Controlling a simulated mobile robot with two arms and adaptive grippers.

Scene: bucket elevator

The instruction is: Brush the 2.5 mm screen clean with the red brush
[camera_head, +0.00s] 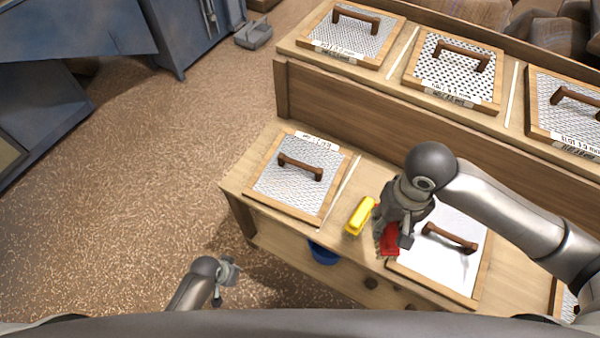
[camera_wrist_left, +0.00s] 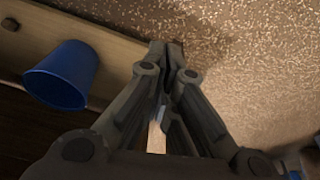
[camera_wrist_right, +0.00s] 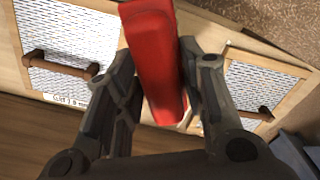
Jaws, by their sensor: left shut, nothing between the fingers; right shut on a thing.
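My right gripper (camera_head: 392,232) is shut on the red brush (camera_head: 390,241), which also shows between the fingers in the right wrist view (camera_wrist_right: 154,60). The brush is over the lower bench, at the left edge of the lower right screen (camera_head: 437,265). I cannot tell whether it touches the bench. That screen has a wooden frame, a brown handle and a pale surface, partly hidden by my right arm. A second framed mesh screen (camera_head: 275,187) lies at the left of the lower bench. The size labels are too small to read. My left gripper (camera_head: 228,270) is shut and empty, off the bench.
A yellow brush (camera_head: 360,215) lies just left of the red one. More framed screens (camera_head: 352,38) with handles stand on the upper shelf (camera_head: 400,110). A blue bucket (camera_head: 323,253) is under the bench's front edge.

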